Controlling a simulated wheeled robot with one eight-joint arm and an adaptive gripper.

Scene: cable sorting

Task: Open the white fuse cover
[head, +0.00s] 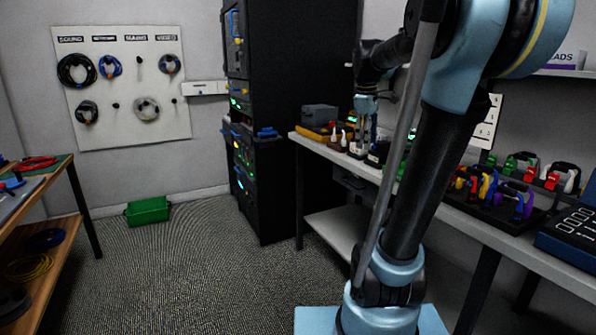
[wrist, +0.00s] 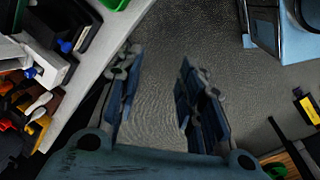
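My gripper (wrist: 158,105) is open and empty in the wrist view, its two blue-grey fingers apart with only floor between them. In the head view my gripper (head: 365,132) hangs low over the far part of the right bench, small and partly merged with items behind it. A small white block (wrist: 50,64) with a blue part lies near the bench edge, left of my fingers and apart from them. I cannot tell whether it is the white fuse cover. A white box (head: 205,88) is fixed to the back wall, far from my gripper. No cover is clearly recognisable.
The right bench (head: 440,207) holds colourful connectors (head: 498,190), a grey box (head: 319,117) and other small items. A black rack (head: 290,110) stands behind its far end. A green crate (head: 148,211) lies on the floor. The middle floor is clear.

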